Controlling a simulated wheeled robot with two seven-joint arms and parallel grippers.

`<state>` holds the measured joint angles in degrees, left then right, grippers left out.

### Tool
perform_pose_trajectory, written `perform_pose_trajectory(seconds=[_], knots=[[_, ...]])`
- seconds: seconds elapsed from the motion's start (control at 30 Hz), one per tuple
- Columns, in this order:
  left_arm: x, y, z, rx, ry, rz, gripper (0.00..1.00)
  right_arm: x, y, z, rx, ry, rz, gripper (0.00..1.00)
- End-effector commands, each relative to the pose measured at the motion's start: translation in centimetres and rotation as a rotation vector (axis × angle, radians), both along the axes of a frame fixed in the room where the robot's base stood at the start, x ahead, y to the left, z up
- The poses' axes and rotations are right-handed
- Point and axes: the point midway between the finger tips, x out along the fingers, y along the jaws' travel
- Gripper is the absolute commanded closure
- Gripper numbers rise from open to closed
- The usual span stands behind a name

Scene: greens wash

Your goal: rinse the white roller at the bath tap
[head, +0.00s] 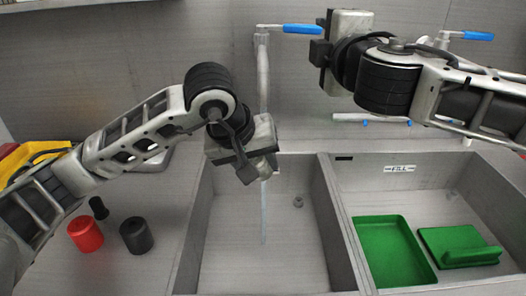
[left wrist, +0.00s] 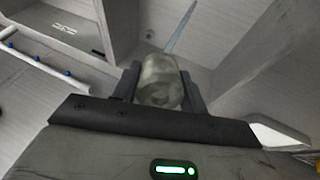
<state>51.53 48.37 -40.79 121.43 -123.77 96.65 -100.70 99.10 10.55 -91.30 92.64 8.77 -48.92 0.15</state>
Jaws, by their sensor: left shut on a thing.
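My left gripper (head: 252,165) is over the left basin, just below the tap (head: 263,75) with a blue lever (head: 302,29). In the left wrist view its dark fingers are shut on a pale, greyish-white roller (left wrist: 160,80). The roller is mostly hidden behind the gripper in the head view. A thin pale stream (head: 264,212) shows below the gripper and runs down into the left basin (head: 207,225). The stream also shows beyond the roller in the left wrist view (left wrist: 181,27). My right gripper (head: 320,50) is raised beside the tap at upper right; its jaw opening is unclear.
A divider (head: 341,225) separates the left basin from the right one, which has a "FILL" label (head: 399,168). Red (head: 85,235) and black (head: 136,235) cylinders stand on the left counter.

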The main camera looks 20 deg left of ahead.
Motion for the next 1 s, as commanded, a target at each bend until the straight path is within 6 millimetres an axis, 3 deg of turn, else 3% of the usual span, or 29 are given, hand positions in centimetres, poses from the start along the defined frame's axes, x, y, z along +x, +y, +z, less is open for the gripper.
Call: perform_pose_trajectory(seconds=[0.6,1.0], knots=[[-0.2,-1.2,0.0,0.0,-0.001,0.0,0.81,0.0,0.0,-0.3,0.0,0.0,0.0,0.62],[-0.1,-0.7,-0.1,0.0,-0.001,0.0,0.81,0.0,0.0,-0.8,0.0,0.0,0.0,0.62]])
